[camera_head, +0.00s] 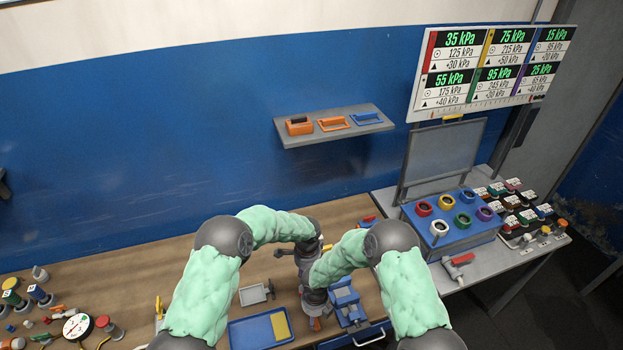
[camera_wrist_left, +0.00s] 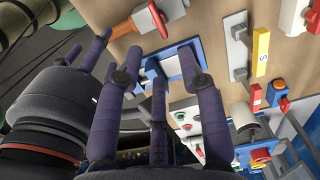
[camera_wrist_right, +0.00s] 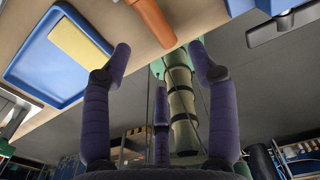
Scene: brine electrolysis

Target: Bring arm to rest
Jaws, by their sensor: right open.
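Both my arms reach over the wooden bench (camera_head: 205,262) and come together near its middle in the head view, where their wrists overlap and partly hide the grippers. In the left wrist view my left gripper (camera_wrist_left: 146,50) has its purple fingers spread, with nothing held between them. A blue frame-like part (camera_wrist_left: 168,66) and a red-orange handle (camera_wrist_left: 138,22) lie beyond its fingertips. In the right wrist view my right gripper (camera_wrist_right: 160,48) is open and empty. An orange bar-shaped part (camera_wrist_right: 152,20) appears just beyond its fingers.
A blue tray (camera_head: 243,335) with a yellow piece (camera_head: 280,326) lies in front of my wrists. A blue fixture (camera_head: 346,302) stands just right of them. Gauges and small parts crowd the bench's left end. A blue box (camera_head: 462,236) with coloured rings stands right, below a display board (camera_head: 492,68). A shelf (camera_head: 335,132) hangs behind.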

